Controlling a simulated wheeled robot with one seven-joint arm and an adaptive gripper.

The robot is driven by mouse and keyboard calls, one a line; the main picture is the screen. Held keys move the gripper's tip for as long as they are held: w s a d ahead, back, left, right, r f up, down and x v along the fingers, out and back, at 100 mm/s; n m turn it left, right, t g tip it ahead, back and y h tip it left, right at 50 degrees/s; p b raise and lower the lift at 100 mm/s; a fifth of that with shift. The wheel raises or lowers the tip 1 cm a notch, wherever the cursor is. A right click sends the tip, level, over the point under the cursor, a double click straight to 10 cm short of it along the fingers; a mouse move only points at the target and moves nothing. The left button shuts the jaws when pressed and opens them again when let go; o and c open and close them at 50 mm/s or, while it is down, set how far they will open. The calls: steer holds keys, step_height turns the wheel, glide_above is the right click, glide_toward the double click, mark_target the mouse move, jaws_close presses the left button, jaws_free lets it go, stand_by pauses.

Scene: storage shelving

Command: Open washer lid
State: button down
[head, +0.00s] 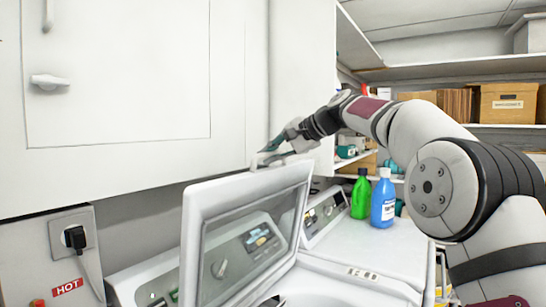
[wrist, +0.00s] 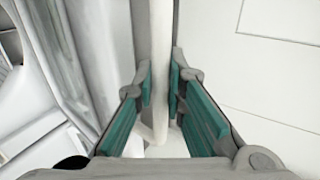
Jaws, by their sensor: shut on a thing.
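The washer lid (head: 192,235) is a white frame with a see-through grey pane. It stands raised and tilted up in the head view, its top edge just below the wall cabinet. The washer opening shows in part below it. My gripper (head: 268,158) is at the lid's top edge, close to the cabinet's lower corner. In the wrist view the teal pads of my gripper (wrist: 159,92) are on both sides of a white rim, which looks like the lid's edge (wrist: 160,60). The exact contact is small and partly hidden in the head view.
The white wall cabinet (head: 120,90) hangs right above and behind the lid, with little room between. A green bottle (head: 361,195) and a blue bottle (head: 383,200) stand on the neighbouring machine (head: 375,245). A plug (head: 75,238) sits in a socket at left. Boxes (head: 508,103) fill the back shelves.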

steer(key=c, duration=1.9)
jaws_free()
steer(key=shift+d, duration=0.1)
steer(key=v, duration=1.1)
steer(key=shift+s+d+r, duration=0.15)
steer(key=shift+d+r, duration=0.1)
steer(key=shift+d, duration=0.05)
